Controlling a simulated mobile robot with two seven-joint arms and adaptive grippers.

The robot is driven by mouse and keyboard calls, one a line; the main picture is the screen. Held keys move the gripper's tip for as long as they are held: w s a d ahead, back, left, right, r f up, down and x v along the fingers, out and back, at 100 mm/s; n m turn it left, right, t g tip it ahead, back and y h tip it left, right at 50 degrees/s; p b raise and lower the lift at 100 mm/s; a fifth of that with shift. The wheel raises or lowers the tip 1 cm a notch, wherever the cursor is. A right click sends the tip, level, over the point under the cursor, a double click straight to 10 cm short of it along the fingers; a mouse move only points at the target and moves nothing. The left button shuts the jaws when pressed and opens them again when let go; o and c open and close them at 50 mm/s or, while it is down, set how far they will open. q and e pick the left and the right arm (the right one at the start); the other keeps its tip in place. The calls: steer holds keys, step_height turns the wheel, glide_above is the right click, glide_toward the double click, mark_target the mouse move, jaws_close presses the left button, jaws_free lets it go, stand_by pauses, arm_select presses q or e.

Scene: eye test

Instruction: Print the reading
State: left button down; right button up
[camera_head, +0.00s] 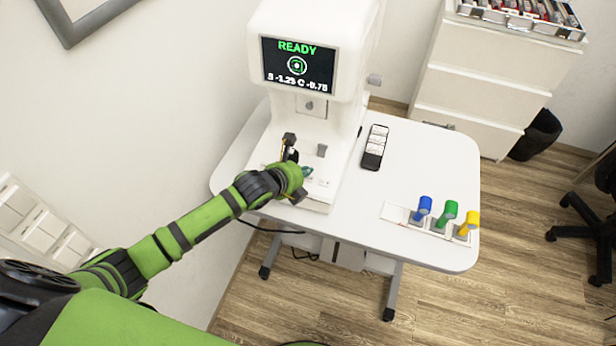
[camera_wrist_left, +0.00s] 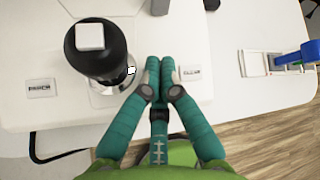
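The white eye-test machine (camera_head: 310,110) stands on a white table. Its screen (camera_head: 298,65) shows READY, a green ring and "S -1.25 C -0.75". A black joystick (camera_head: 289,148) with a pale square top rises from its base; it also shows in the left wrist view (camera_wrist_left: 96,58). My left gripper (camera_head: 307,171) is over the base, just right of the joystick. In the left wrist view its teal fingers (camera_wrist_left: 160,68) are together with nothing between them. Two small labels (camera_wrist_left: 41,87) lie on the base, their text too small to read. My right gripper is out of view.
A remote control (camera_head: 375,147) lies on the table (camera_head: 430,165) right of the machine. A holder with blue (camera_head: 424,207), green (camera_head: 446,213) and yellow (camera_head: 467,222) handled items is at the front right. A drawer cabinet (camera_head: 490,80) stands behind. The table's middle right is clear.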

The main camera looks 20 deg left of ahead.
arm_select(q)
steer(key=shift+f, duration=0.15)
steer(key=shift+f, duration=0.3)
steer(key=shift+f+b, duration=0.3)
steer(key=shift+b, duration=0.1)
stand_by(0.9)
steer(key=shift+r, duration=0.1)
steer(key=shift+r+p, duration=0.65)
steer(key=shift+p, duration=0.25)
steer(key=r+p, duration=0.1)
steer(key=p, duration=0.1)
steer(key=r+p, duration=0.1)
steer(key=r, duration=0.1)
steer(key=r+p, duration=0.2)
steer(key=shift+s+p, duration=0.3)
steer(key=shift+s, duration=0.05)
